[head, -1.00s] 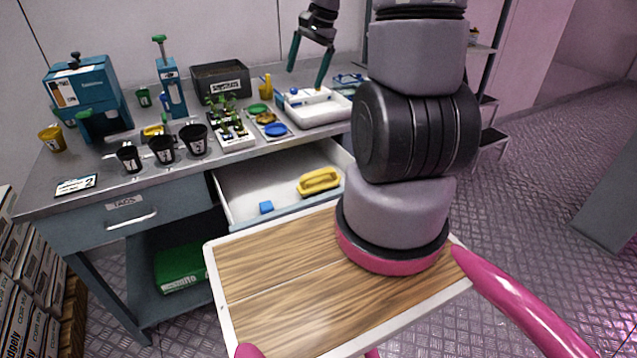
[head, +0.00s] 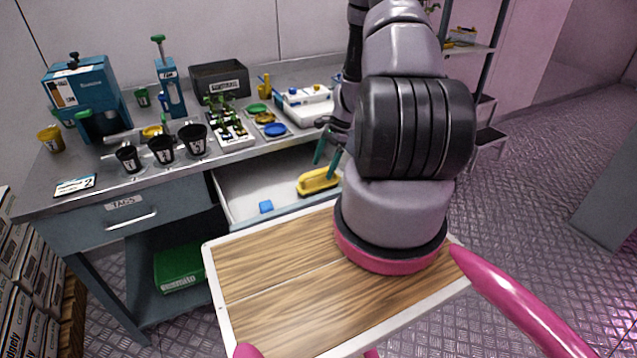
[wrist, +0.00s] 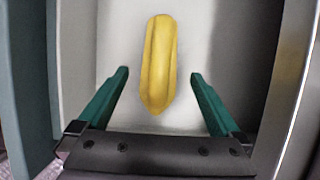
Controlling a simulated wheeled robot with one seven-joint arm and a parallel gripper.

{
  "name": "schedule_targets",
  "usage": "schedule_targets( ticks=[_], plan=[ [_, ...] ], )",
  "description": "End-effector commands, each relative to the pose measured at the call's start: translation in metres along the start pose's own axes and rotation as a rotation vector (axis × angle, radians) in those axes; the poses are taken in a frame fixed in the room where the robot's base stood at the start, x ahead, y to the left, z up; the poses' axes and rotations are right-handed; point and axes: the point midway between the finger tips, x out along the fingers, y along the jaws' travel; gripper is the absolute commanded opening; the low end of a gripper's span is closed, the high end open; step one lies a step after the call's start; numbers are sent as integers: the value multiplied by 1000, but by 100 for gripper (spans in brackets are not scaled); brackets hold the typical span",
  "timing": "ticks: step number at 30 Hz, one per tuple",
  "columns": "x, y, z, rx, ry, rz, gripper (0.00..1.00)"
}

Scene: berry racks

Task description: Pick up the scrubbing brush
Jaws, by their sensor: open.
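The yellow scrubbing brush (head: 314,182) lies in the open drawer, near its right end. In the wrist view the brush (wrist: 158,64) lies lengthwise between and beyond the two green fingertips. My gripper (head: 328,152) is open above the drawer, close over the brush in the head view. In the wrist view my gripper (wrist: 159,74) has its fingers on either side of the brush's near end, with a gap on both sides. My arm hides the drawer's right end in the head view.
The open drawer (head: 240,190) also holds a small blue block (head: 266,207), left of the brush. The worktop above carries black cups (head: 162,150), a plant rack and a white tray (head: 305,112).

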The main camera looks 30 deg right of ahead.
Motion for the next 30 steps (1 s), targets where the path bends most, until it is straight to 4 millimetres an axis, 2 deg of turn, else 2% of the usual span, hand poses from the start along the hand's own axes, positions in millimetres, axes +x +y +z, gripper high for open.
schedule_targets(
  ticks=[8, 16, 25, 29, 30],
  plan=[
    [25, 1, 3, -1, -1, 1, 100],
    [62, 1, 7, -1, 0, 1, 100],
    [66, 0, 7, -2, 1, 0, 100],
    [66, 0, 7, -2, 1, 0, 50],
    [66, 0, 7, -2, 1, 0, 35]
  ],
)
